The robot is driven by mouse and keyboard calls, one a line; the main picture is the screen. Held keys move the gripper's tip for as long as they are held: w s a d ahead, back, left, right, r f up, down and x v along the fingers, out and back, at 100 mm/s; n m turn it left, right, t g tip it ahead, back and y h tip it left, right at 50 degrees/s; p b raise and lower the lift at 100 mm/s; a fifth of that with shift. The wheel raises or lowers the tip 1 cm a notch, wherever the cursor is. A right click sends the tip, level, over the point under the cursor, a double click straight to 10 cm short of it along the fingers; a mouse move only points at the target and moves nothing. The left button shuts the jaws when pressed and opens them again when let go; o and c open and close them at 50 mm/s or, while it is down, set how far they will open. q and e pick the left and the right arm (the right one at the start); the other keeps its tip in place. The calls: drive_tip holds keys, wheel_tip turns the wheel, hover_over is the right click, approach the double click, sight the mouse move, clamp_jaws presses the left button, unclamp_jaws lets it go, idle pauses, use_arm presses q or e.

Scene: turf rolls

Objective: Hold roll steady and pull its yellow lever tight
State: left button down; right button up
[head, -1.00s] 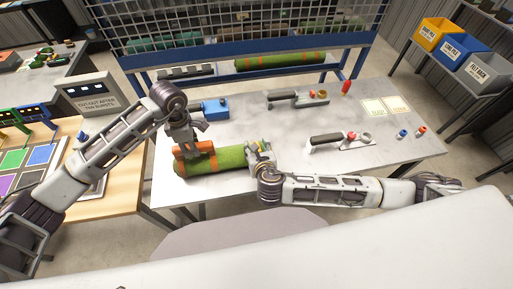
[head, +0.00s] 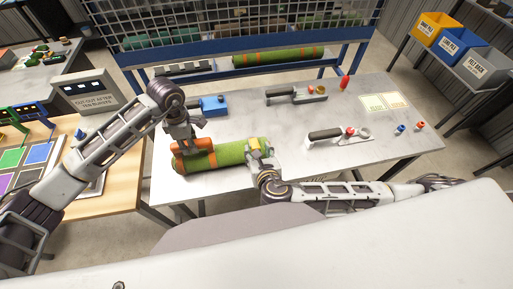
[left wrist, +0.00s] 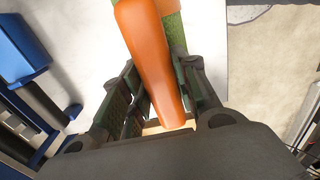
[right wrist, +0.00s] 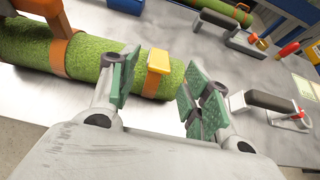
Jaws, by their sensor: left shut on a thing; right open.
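The green turf roll (head: 229,154) lies on the grey table near its front left edge. It has orange straps and an orange handle (left wrist: 150,55) at its left part. My left gripper (head: 183,145) is shut on this handle, its fingers on both sides of it in the left wrist view. The yellow lever (right wrist: 158,62) stands at an orange strap near the roll's right end. My right gripper (right wrist: 160,88) is open, with the lever ahead of the gap between its fingers, nearer the left finger. No grip on the lever shows.
A blue device (head: 213,106) stands behind the roll. Two black-handled tools (head: 338,136) lie on the table to the right, with a red item (head: 344,82) behind. A blue-framed mesh rack (head: 240,65) borders the back. The table's middle is mostly clear.

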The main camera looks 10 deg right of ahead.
drive_tip(key=shift+v, duration=2.75)
use_arm(q)
drive_tip(key=c, duration=1)
unclamp_jaws()
drive_tip(key=shift+r, duration=0.15)
wheel_tip(320, 180, up, 12)
drive_tip(key=shift+s+f, duration=0.1)
drive_tip(key=shift+f, duration=0.15)
use_arm(e)
drive_tip(key=shift+s, duration=0.1)
